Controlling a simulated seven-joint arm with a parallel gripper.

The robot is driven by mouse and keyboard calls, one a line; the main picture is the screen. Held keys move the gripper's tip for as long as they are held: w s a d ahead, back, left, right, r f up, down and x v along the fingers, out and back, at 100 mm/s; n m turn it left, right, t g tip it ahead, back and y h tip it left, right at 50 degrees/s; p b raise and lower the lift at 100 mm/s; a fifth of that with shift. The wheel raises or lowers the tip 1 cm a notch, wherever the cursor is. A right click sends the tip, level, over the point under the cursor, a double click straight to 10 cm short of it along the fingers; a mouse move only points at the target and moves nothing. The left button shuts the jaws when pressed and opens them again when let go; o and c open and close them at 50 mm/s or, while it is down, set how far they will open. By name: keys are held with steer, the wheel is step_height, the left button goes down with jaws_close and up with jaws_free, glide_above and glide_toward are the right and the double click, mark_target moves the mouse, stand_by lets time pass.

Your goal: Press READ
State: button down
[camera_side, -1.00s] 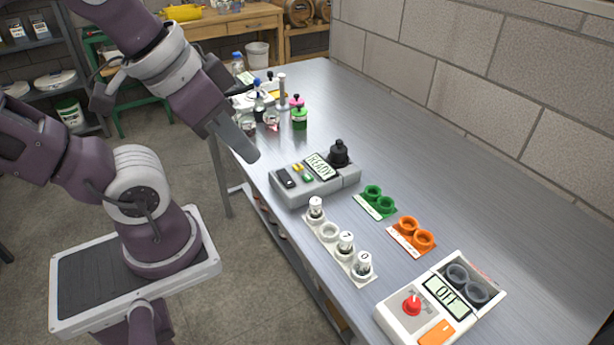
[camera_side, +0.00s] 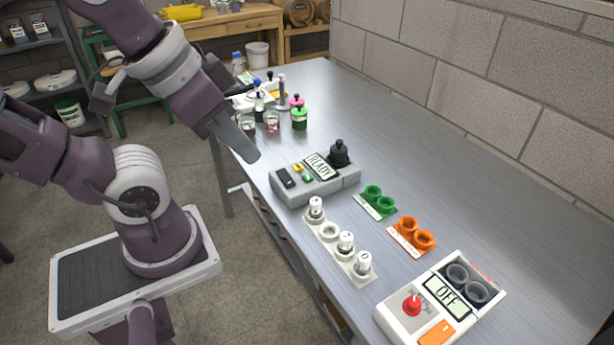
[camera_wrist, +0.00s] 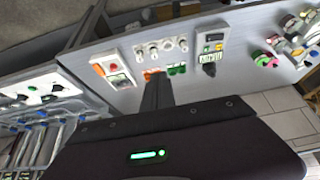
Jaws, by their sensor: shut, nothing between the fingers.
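A grey meter (camera_side: 290,192) stands on the bench's left side, its display (camera_side: 319,166) reading READY. On its top are a dark key (camera_side: 285,178), a yellow button (camera_side: 298,168) and a green button (camera_side: 307,178); I cannot read which is READ. A black capped part (camera_side: 339,153) stands at its right end. The meter also shows in the wrist view (camera_wrist: 222,36). My gripper (camera_side: 250,156) is shut and empty, up and to the left of the meter in the side view, apart from the buttons. In the wrist view its fingers (camera_wrist: 157,84) point at the bench.
A white rack (camera_side: 325,241) with several white-capped vials lies in front. Green holders (camera_side: 376,209) and orange holders (camera_side: 411,246) lie to its right. A box (camera_side: 393,322) with a red knob and an OFF display stands nearest. Jars (camera_side: 299,122) stand behind. A block wall bounds the bench.

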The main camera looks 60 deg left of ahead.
steer(key=n+t+h, duration=0.3)
steer(key=n, duration=0.2)
glide_above(304, 177)
step_height(304, 177, down, 15)
steer(key=shift+s, duration=0.1)
steer(key=shift+f, duration=4.35)
